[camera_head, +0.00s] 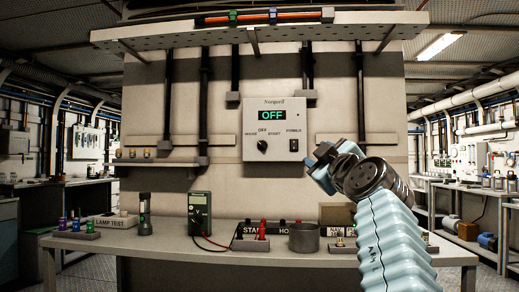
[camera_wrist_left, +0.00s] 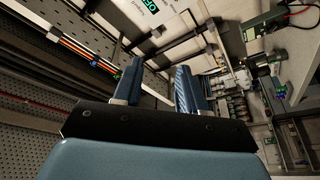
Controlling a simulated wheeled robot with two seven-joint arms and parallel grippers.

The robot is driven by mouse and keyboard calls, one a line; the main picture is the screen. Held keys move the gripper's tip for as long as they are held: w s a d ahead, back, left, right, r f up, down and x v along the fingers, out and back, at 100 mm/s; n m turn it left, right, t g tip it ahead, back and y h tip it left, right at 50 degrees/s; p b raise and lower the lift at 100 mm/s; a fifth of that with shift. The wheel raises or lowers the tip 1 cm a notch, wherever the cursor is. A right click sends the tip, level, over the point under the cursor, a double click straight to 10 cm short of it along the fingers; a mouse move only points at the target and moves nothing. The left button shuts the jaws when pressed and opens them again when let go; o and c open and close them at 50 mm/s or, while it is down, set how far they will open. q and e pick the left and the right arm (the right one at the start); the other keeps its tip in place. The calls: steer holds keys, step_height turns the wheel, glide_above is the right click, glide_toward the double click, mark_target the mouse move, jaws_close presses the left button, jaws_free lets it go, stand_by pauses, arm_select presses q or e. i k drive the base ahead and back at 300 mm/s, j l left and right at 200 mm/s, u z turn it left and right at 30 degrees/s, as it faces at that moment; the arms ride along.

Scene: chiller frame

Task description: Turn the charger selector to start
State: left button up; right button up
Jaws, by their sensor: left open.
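The charger panel (camera_head: 274,116) is a pale box on the back wall, with a green display (camera_head: 271,115) reading OFF. Its round black selector knob (camera_head: 262,146) sits at lower left under OFF, HOUSE and START labels; its pointer direction is too small to tell. A black POWER switch (camera_head: 294,145) is on its right. My left gripper (camera_wrist_left: 160,70) is open and empty in the left wrist view; the panel's display (camera_wrist_left: 150,5) shows beyond at the top edge. My right gripper (camera_head: 320,166) is right of and below the panel, apart from it; its jaws are unclear.
The bench (camera_head: 180,255) below carries a multimeter (camera_head: 199,213) with leads, a flashlight (camera_head: 144,214), a grey cup (camera_head: 303,238) and small labelled blocks. A perforated shelf (camera_head: 255,32) overhangs the panel. The wall in front of the panel is clear.

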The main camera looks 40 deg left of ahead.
mark_target(262, 145)
steer(key=i+j, duration=0.3)
steer(key=j, duration=0.15)
steer(key=i+j, duration=0.25)
steer(key=j, duration=0.25)
steer(key=i+j, duration=0.3)
steer(key=j, duration=0.15)
steer(key=i+j, duration=0.25)
steer(key=j, duration=0.2)
